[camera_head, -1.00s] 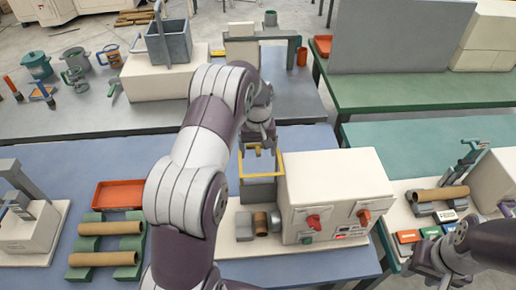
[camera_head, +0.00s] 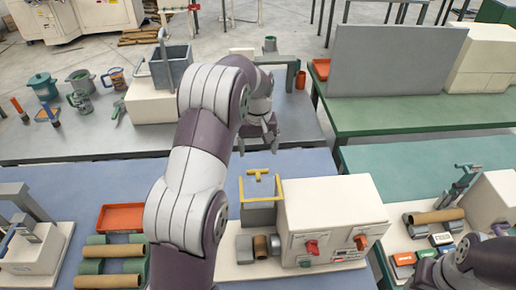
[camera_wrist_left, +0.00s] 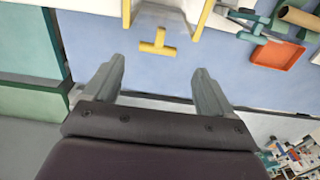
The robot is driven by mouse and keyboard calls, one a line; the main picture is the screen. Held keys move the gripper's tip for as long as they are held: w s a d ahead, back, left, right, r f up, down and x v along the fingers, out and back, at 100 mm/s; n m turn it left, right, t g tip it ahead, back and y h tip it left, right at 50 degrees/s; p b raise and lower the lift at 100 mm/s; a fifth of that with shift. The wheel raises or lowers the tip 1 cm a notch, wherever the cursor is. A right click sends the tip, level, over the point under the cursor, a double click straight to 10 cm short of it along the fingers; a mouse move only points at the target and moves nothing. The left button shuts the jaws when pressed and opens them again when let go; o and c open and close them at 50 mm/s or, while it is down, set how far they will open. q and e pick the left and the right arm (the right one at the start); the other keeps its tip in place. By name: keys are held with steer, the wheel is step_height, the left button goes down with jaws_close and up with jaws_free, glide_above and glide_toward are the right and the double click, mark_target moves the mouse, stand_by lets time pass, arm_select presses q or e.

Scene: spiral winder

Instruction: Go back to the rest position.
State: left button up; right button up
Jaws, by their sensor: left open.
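My left gripper (camera_head: 258,140) is open and empty above the blue table, beyond the winder. In the left wrist view its two fingers (camera_wrist_left: 160,72) stand wide apart with nothing between them. The white winder machine (camera_head: 332,215) has a red and an orange knob on its front. A yellow T-shaped handle (camera_head: 258,175) stands by the winder's yellow-edged guard (camera_head: 258,213), apart from my fingers; it also shows in the left wrist view (camera_wrist_left: 158,42). A short brown tube (camera_head: 261,246) sits at the winder's spindle. My right gripper (camera_head: 427,270) is partly cut off at the lower right.
An orange tray (camera_head: 120,217) and brown tubes (camera_head: 108,281) on green holders lie left of my left arm. A grey bin (camera_head: 171,70) stands on a white block at the back table. A grey panel (camera_head: 395,60) stands at the back right.

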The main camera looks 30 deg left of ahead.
stand_by(0.3)
arm_select(q)
steer(key=s+d+f+m+b, duration=0.3)
steer(key=s+d+f+b, duration=0.2)
steer(key=s, duration=0.6)
steer(key=s+d+f+m+t+b, duration=0.1)
steer(key=s+d+f+m+b, duration=0.2)
steer(key=s, duration=0.7)
step_height(320, 180, down, 2)
steer(key=d+b, duration=0.2)
steer(key=b, duration=0.1)
steer(key=shift+s+f+m, duration=0.25)
steer(key=shift+s+m, duration=0.05)
steer(key=shift+s, duration=0.05)
steer(key=shift+s+d, duration=0.1)
